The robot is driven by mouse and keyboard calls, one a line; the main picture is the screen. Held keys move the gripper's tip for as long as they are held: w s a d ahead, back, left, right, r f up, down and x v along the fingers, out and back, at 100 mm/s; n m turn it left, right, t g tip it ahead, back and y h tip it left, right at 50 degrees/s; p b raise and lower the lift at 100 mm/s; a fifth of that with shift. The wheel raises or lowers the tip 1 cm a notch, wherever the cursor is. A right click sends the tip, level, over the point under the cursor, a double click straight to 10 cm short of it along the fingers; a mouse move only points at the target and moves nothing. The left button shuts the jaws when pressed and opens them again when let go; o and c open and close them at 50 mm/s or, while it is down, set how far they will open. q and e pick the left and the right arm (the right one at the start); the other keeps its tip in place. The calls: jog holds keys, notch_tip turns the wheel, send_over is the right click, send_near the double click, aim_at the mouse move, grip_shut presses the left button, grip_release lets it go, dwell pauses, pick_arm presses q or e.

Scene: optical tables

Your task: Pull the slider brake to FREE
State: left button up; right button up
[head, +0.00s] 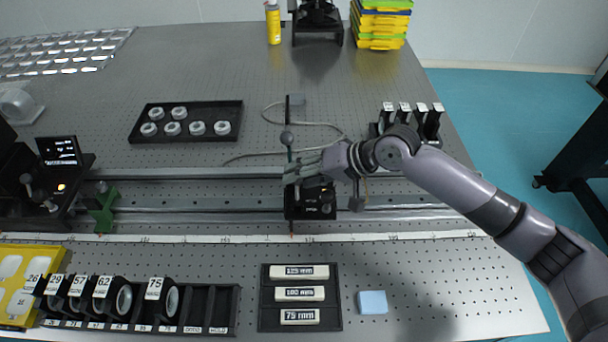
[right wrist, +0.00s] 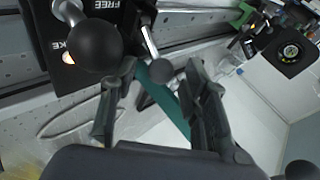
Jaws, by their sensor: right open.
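The slider (head: 312,203) is a black block on the rail in the middle of the table. Its black face (right wrist: 90,15) shows in the right wrist view, with the word FREE and a partly hidden label ending in KE beside a lit spot. A metal lever with a dark ball knob (right wrist: 160,70) stands out from it, between my right fingertips. A larger black ball (right wrist: 96,45) is nearer that camera, left of the fingers. My right gripper (head: 292,172) is over the slider, open; it also shows in the right wrist view (right wrist: 160,72). Contact with the knob cannot be told. My left gripper is out of view.
A black tray of white rings (head: 240,108) lies behind the rail. Black mounts (head: 410,120) stand at the right. In front are a rack of numbered lens holders (head: 225,310), a labelled tray (head: 335,322) and a blue block (head: 372,302). A cable (head: 320,125) lies behind the slider.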

jog(key=shift+c, duration=0.3)
grip_shut()
